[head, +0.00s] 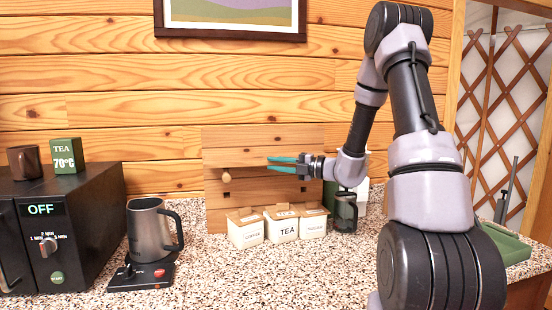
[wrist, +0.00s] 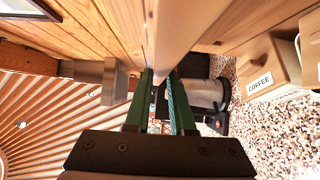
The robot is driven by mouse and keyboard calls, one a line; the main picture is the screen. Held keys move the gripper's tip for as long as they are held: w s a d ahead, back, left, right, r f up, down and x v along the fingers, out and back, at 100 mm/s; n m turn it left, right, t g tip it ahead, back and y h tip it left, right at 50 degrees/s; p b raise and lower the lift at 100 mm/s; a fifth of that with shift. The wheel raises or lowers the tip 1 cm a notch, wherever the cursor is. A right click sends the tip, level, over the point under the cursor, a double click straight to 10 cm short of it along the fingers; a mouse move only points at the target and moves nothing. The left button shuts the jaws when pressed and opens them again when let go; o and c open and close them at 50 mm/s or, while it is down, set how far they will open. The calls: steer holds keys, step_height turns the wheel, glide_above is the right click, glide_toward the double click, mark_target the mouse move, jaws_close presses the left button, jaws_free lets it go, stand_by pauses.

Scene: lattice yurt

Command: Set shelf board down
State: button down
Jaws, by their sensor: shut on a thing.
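The shelf board (wrist: 174,28) is a pale wooden piece that runs between the green fingers in the wrist view. My gripper (head: 268,164) is shut on it, its teal fingers one above the other and pointing left. In the head view the board is hard to tell apart from the upright wooden panel (head: 262,205) behind it. A round pale peg or knob (head: 226,176) sits on that panel, left of and slightly below my fingertips. A dark square hole (head: 227,194) shows below it. I cannot tell whether the board touches the peg.
White canisters (head: 287,228) with wooden lids stand on the speckled counter below my gripper. A dark glass jar (head: 345,213) stands to their right. A grey jug (head: 150,230) on a black base and a black oven (head: 55,225) are at left. Counter in front is clear.

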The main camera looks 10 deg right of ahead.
steer(key=shift+f, duration=0.3)
steer(key=shift+f, duration=0.25)
stand_by(0.4)
steer(key=c, duration=0.7)
jaws_free()
steer(key=shift+s+d+f, duration=0.1)
steer(key=v, duration=1)
steer(key=shift+s+d, duration=0.15)
steer(key=shift+d, duration=0.05)
